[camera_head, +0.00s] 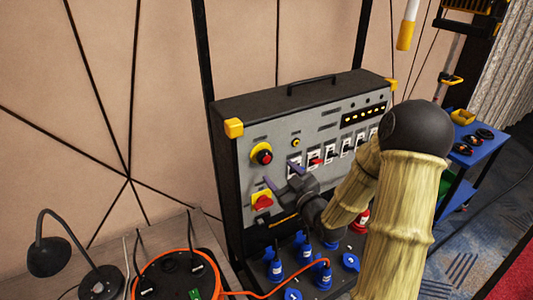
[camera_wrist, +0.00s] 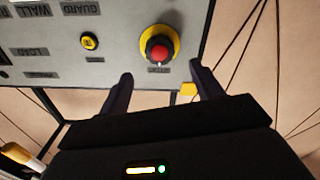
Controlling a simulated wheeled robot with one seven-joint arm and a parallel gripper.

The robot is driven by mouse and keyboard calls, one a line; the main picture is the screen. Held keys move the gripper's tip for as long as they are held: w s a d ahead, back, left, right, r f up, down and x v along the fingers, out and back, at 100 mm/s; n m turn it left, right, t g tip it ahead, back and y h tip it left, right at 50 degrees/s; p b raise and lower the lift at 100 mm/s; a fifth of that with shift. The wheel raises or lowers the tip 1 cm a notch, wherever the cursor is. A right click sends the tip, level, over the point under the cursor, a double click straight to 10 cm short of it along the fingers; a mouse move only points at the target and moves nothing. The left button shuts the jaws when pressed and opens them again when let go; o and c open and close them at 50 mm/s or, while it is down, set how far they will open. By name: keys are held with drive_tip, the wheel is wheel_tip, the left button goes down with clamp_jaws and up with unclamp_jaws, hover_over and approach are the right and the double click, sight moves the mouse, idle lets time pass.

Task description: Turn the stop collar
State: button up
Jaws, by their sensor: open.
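The stop control is a red mushroom button (camera_wrist: 158,50) with a dark base inside a yellow collar (camera_wrist: 174,38), on a grey panel. In the head view the red button (camera_head: 264,156) and its yellow collar (camera_head: 254,149) sit at the panel's upper left. My gripper (camera_head: 282,176) is in front of the panel, a little below and right of the button. In the wrist view, which shows the panel upside down, my gripper (camera_wrist: 160,76) is open, with its dark fingers spread on either side of the button's line. Nothing is between them; contact with the collar is not visible.
A red-and-yellow rotary switch (camera_head: 262,201) sits below the stop button. A small yellow button (camera_head: 296,142) and a row of breakers (camera_head: 331,152) are to the right. Blue plugs (camera_head: 304,252) stand below. A lamp (camera_head: 50,256) and orange cable reel (camera_head: 182,278) are at lower left.

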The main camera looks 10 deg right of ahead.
sight(268, 160)
drive_tip(key=p+x, duration=0.2)
drive_tip(key=x, duration=0.6)
drive_tip(key=shift+w+f+p, duration=0.1)
drive_tip(key=shift+w+p, duration=0.2)
drive_tip(key=shift+p, duration=0.1)
drive_tip(key=c, duration=1)
